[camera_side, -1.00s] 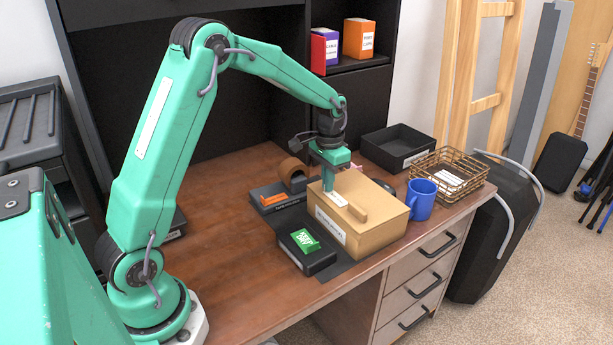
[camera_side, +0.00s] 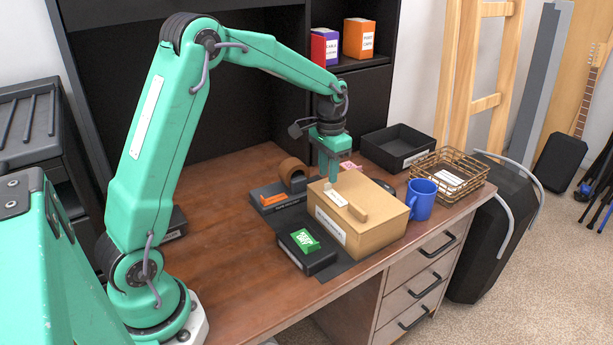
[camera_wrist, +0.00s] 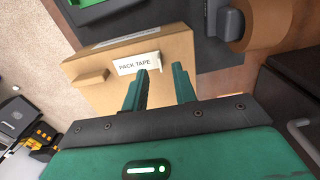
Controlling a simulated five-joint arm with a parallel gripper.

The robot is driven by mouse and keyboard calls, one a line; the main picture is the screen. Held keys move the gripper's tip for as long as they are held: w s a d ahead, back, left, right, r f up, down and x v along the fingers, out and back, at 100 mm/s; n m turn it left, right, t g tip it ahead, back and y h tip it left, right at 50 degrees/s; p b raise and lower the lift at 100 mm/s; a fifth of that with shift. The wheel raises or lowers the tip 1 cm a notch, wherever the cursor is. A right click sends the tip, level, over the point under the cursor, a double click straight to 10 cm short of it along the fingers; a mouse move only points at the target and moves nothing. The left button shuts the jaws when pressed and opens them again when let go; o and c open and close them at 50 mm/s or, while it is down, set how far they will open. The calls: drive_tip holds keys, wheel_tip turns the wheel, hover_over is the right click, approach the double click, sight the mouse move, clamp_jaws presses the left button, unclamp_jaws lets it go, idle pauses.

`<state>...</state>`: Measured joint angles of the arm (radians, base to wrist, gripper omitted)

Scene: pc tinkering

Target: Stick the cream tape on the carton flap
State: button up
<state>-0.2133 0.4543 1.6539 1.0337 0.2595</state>
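The tan carton (camera_side: 375,232) stands on the desk with a raised tan bar on its top. The cream tape (camera_side: 336,198), a short strip marked PACK TAPE, lies on the carton top beside that bar, with its far end turned up. It also shows in the wrist view (camera_wrist: 136,64), apparently lying on the flap. My gripper (camera_side: 329,178) is just above the turned-up end. In the wrist view my gripper (camera_wrist: 163,72) has its two green fingers apart with nothing between them. The left fingertip overlaps the tape's end in that view; I cannot tell whether they touch.
A tape dispenser with a brown roll (camera_side: 294,170) stands behind and left of the carton. A black box (camera_side: 308,258) with a green item is in front. A blue mug (camera_side: 421,200), wire basket (camera_side: 458,178) and black tray (camera_side: 385,150) are to the right.

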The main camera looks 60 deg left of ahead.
sight(327, 191)
wheel_tip(327, 191, up, 4)
drive_tip(key=shift+f, duration=0.1)
drive_tip(key=shift+r, duration=0.25)
drive_tip(key=s+d+r+t, duration=0.3)
drive_tip(key=s+d+r, duration=0.3)
drive_tip(key=s+r, duration=0.45)
drive_tip(key=s+d+f+t, duration=0.1)
drive_tip(key=s+d, duration=0.1)
drive_tip(key=s, duration=0.5)
drive_tip(key=s+d+f+t, duration=0.1)
drive_tip(key=s+d+f, duration=0.1)
drive_tip(key=s, duration=0.5)
drive_tip(key=shift+n+t, duration=0.3)
